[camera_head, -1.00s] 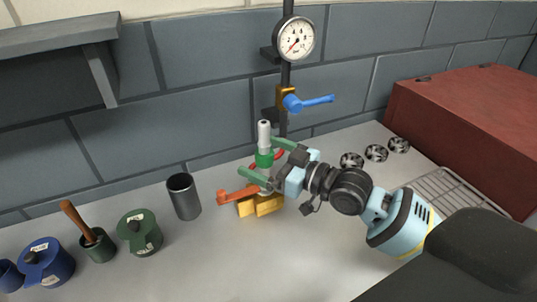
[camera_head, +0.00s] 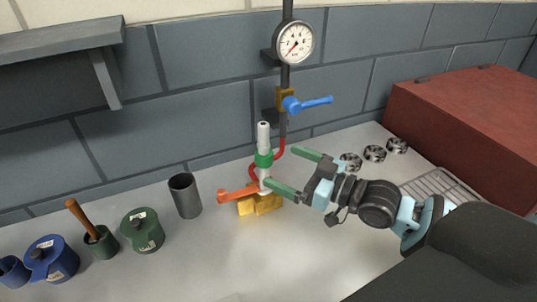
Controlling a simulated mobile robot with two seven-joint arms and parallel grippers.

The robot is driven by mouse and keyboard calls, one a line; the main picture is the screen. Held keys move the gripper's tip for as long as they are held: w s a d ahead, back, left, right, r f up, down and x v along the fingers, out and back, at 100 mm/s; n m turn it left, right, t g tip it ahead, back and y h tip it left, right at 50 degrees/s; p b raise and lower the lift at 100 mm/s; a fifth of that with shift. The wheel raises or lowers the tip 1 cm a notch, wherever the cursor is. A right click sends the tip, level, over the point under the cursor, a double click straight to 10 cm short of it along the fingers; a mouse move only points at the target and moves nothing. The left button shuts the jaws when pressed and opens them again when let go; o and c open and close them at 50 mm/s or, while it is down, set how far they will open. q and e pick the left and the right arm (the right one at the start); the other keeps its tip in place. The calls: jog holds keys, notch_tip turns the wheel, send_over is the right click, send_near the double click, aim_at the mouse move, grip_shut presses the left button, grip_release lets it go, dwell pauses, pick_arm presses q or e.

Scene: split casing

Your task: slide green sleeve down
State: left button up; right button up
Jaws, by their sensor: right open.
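The green sleeve (camera_head: 264,158) is a ring around a slim pale upright cylinder (camera_head: 263,138), partway up it. Bare pale cylinder shows above and below the sleeve. The cylinder stands by a yellow block (camera_head: 247,207) with an orange lever (camera_head: 238,192) at its left. My right gripper (camera_head: 285,170) is open and empty, its two green fingers spread and pointing left. The fingers are to the right of the sleeve and apart from it, the nearer one lower, by the cylinder's base. My left gripper is not in view.
A red hose (camera_head: 281,149) curves behind the cylinder to a post with a blue handle (camera_head: 316,102) and a gauge (camera_head: 293,42). A grey cup (camera_head: 185,195) and a green pot (camera_head: 141,230) stand left. A red box (camera_head: 470,125) is at the right. The front bench is clear.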

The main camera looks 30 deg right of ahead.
jog(key=v, duration=0.2)
jog(key=shift+s+d, duration=0.2)
jog(key=shift+s, duration=0.1)
dwell(0.6)
